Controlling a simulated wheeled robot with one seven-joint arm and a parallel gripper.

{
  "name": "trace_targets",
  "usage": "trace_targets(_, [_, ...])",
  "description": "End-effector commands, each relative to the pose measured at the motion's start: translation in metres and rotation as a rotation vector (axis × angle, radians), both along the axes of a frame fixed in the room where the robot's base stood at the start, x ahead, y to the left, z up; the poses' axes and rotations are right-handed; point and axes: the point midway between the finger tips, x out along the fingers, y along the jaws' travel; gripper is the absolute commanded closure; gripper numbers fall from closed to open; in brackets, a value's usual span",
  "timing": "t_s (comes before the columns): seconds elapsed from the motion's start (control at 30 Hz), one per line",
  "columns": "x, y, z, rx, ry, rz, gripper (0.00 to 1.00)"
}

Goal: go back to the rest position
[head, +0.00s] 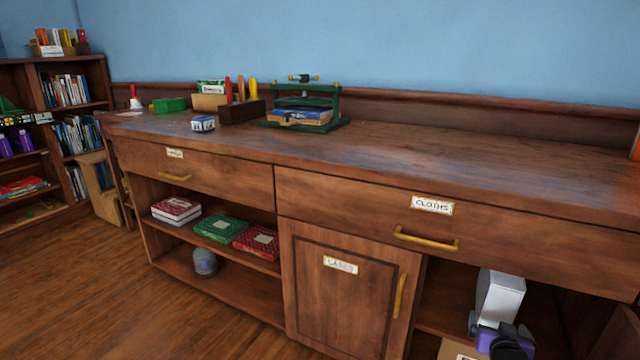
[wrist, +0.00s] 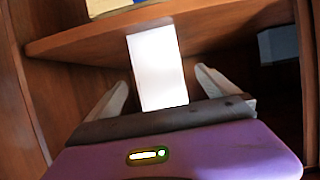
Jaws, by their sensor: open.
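My gripper (wrist: 161,78) shows in the wrist view with its two grey fingers spread wide apart. In the head view, my grey and purple arm end (head: 500,300) is at the lower right, in front of the open compartment beside the cabinet door. The fingertips are hidden there.
The drawer labelled CLOTHS (head: 350,205) and the cabinet door (head: 340,285) are shut. A cardboard box (head: 450,350) sits low by my arm. A green press (head: 305,105) stands on the counter (head: 450,155), whose right part is clear. Open floor (head: 90,290) lies left.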

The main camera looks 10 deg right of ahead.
Motion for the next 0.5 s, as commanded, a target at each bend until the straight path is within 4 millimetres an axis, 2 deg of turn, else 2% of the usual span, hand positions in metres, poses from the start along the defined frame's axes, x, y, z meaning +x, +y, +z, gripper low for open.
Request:
trace_targets(0.03, [-0.012,0.008,-0.013,-0.006,0.009,0.014,0.02])
trace_targets(0.2, [-0.065,0.048,-0.048,-0.044,0.015,0.086,0.02])
trace_targets(0.33, [-0.113,0.083,-0.068,-0.07,0.014,0.152,0.02])
trace_targets(0.5, [-0.178,0.13,-0.08,-0.094,0.005,0.241,0.02])
